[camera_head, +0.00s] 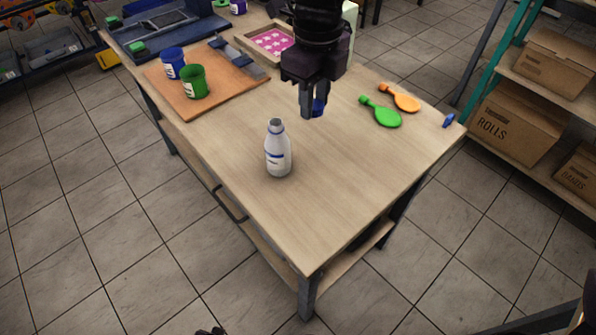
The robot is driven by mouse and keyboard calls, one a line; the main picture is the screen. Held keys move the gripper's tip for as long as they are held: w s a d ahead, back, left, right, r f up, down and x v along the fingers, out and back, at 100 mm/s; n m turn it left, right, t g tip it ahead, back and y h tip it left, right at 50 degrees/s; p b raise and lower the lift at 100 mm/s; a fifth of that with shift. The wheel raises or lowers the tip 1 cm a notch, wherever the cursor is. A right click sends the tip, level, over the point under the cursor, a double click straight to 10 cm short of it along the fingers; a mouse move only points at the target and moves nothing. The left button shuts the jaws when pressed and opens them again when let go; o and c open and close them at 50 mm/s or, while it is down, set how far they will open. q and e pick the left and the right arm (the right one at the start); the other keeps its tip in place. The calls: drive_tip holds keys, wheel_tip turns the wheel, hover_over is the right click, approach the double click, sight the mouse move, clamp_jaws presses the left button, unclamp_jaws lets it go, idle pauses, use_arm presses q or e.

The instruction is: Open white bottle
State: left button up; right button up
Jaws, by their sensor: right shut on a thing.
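The white bottle (278,156) stands upright on the wooden table, with a blue band on its label. Its neck is bare, with a greyish open mouth and no cap on it. My right gripper (313,106) points down, above and to the right of the bottle and apart from it. It is shut on a small blue cap (320,105), which is partly hidden by the fingers. My left gripper cannot be made out.
Blue (173,64) and green (194,82) cups stand on a brown board (217,97). The table's front is clear.

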drive_tip(key=m, duration=0.1)
drive_tip(key=s+d+m+b, duration=0.1)
drive_tip(key=shift+m, duration=0.3)
drive_tip(key=shift+f, duration=0.45)
drive_tip(key=b, duration=0.1)
hover_over(316, 182)
wheel_tip(316, 182, down, 14)
drive_tip(key=shift+r, duration=0.15)
wheel_tip(316, 182, down, 5)
drive_tip(key=shift+f, duration=0.15)
use_arm(q)
drive_tip(key=s+f+n+g, duration=0.1)
drive_tip(key=s+f, duration=0.4)
drive_tip(key=shift+s+f+n, duration=0.2)
drive_tip(key=shift+n, duration=0.2)
use_arm(e)
drive_tip(key=shift+f, duration=0.1)
drive_tip(key=o, duration=1.1)
